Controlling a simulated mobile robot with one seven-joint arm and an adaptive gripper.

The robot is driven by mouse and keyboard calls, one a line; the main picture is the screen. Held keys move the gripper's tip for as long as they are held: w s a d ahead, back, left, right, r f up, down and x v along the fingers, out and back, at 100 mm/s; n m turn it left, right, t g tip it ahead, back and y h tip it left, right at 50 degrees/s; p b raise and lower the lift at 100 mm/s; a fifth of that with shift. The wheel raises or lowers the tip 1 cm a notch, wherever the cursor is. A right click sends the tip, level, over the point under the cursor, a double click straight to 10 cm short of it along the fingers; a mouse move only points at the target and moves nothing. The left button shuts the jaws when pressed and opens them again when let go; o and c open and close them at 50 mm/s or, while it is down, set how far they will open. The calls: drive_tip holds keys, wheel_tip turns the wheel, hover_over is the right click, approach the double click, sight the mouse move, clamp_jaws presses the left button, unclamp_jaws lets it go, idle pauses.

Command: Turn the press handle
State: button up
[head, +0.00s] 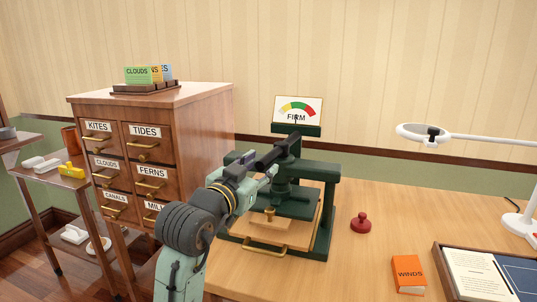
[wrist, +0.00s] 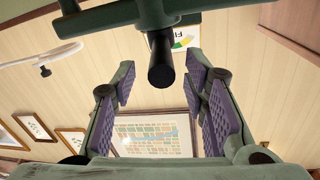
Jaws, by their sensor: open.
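The dark green press (head: 327,205) stands on the desk, with a black handle (head: 279,149) on its upper part pointing toward my gripper. My gripper (head: 258,166) is open at the handle's near end. In the wrist view, which looks upside down, the black handle (wrist: 161,62) hangs from a green bar at the top. Its round end lies between the purple-padded fingertips of my gripper (wrist: 160,84), with gaps on both sides. A dial marked FIRM (head: 298,108) stands above the press; no needle is clear.
A wooden board with a brass pull (head: 265,248) sits in the press base. A red stamp (head: 361,222), an orange WINDS book (head: 408,274) and a tray (head: 450,283) lie to the right. A card cabinet (head: 190,130) stands left. A white lamp (head: 480,138) reaches in from the right.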

sight(268, 158)
drive_tip(key=shift+p+x, duration=0.55)
drive_tip(key=shift+x, duration=2.15)
drive_tip(key=shift+c, duration=0.5)
clamp_jaws()
